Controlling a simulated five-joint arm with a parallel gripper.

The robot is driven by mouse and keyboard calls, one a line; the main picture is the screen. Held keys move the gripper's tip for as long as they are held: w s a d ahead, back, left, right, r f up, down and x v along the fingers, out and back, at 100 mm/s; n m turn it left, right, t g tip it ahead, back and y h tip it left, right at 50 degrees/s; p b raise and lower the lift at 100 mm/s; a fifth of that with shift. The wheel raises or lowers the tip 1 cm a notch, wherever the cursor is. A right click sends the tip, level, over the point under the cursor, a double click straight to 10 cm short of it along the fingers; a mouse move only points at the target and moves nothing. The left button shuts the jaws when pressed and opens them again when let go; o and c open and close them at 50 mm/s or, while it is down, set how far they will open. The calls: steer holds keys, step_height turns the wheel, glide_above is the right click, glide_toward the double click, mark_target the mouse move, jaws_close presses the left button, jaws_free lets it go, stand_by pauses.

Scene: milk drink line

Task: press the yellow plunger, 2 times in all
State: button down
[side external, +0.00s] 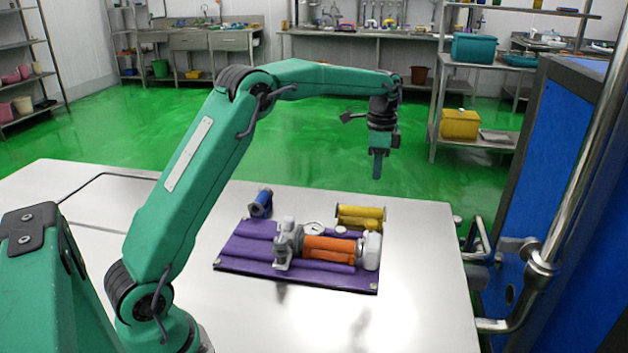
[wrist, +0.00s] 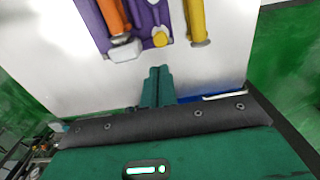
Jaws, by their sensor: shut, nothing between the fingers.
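A purple base plate (side external: 246,255) lies on the table; its end also shows in the wrist view (wrist: 146,14). In the wrist view a round yellow knob (wrist: 160,39) sits at the purple plate's end, and a long yellow cylinder (wrist: 195,18) lies beside it. The yellow cylinder (side external: 360,212) also shows behind the plate in the side view. I cannot tell for certain which yellow part is the plunger. My gripper (side external: 377,176) is shut and empty, pointing down, high above the table and clear of both. Its closed fingers show in the wrist view (wrist: 160,70).
An orange cylinder (side external: 328,249) with a white end cap (side external: 372,250) lies along the plate, held by a grey fitting (side external: 287,243). A dial (side external: 312,228) sits behind it. A blue cylinder (side external: 261,204) is at the back left. The table's front (side external: 300,320) is clear.

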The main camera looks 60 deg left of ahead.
mark_target(372, 223)
step_height(372, 223, down, 13)
stand_by(0.6)
steer(key=shift+f, duration=1.3)
step_height(372, 223, up, 15)
steer(key=shift+f, duration=0.2)
stand_by(0.8)
